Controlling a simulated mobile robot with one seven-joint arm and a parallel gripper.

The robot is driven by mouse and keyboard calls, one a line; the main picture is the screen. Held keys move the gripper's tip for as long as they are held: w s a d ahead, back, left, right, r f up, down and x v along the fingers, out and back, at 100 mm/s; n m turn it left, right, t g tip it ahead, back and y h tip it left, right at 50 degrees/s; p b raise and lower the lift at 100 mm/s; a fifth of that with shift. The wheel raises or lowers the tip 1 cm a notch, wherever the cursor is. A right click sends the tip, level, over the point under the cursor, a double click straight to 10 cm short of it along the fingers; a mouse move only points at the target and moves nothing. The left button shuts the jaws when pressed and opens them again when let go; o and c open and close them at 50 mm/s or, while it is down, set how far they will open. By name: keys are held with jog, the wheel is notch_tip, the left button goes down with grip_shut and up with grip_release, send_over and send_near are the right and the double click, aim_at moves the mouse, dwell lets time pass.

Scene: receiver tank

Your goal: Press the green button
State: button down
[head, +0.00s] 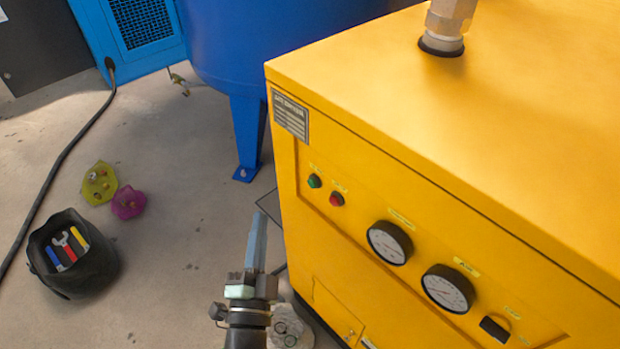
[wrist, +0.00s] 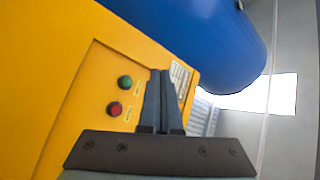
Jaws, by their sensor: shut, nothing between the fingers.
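The green button (head: 314,181) is a small round knob on the front panel of the yellow cabinet (head: 440,130), near its left edge. In the wrist view the green button (wrist: 125,82) is left of my fingers, above the red button (wrist: 114,108). The red button (head: 337,199) sits just right of and below the green one in the head view. My gripper (head: 258,222) points up in front of the panel, left of and below the green button, apart from it. In the wrist view my gripper (wrist: 164,75) has its two fingers together, with nothing between them.
Two gauges (head: 390,243) and a black switch (head: 495,329) are further right on the panel. A blue tank (head: 250,50) stands behind the cabinet. A black tool bucket (head: 75,260), a cable (head: 60,160) and yellow and magenta items lie on the floor at left.

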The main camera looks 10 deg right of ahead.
aim_at(312, 183)
jog(key=shift+d, duration=0.1)
jog(key=w+d+b, duration=0.4)
jog(key=w+d, duration=0.1)
jog(key=d, duration=0.2)
jog(key=shift+w+b, duration=0.15)
jog(key=shift+b, duration=0.2)
jog(key=shift+r, duration=0.1)
dwell(1.8)
jog(key=shift+w+d, duration=0.25)
jog(key=shift+d, duration=0.1)
jog(key=shift+w+d+b, duration=0.25)
jog(key=shift+d+b, duration=0.1)
jog(key=shift+b, duration=0.15)
dwell(0.6)
dwell(0.3)
jog(key=shift+s+a+p, duration=0.55)
jog(key=shift+a+p, duration=0.1)
jog(key=shift+a, duration=0.05)
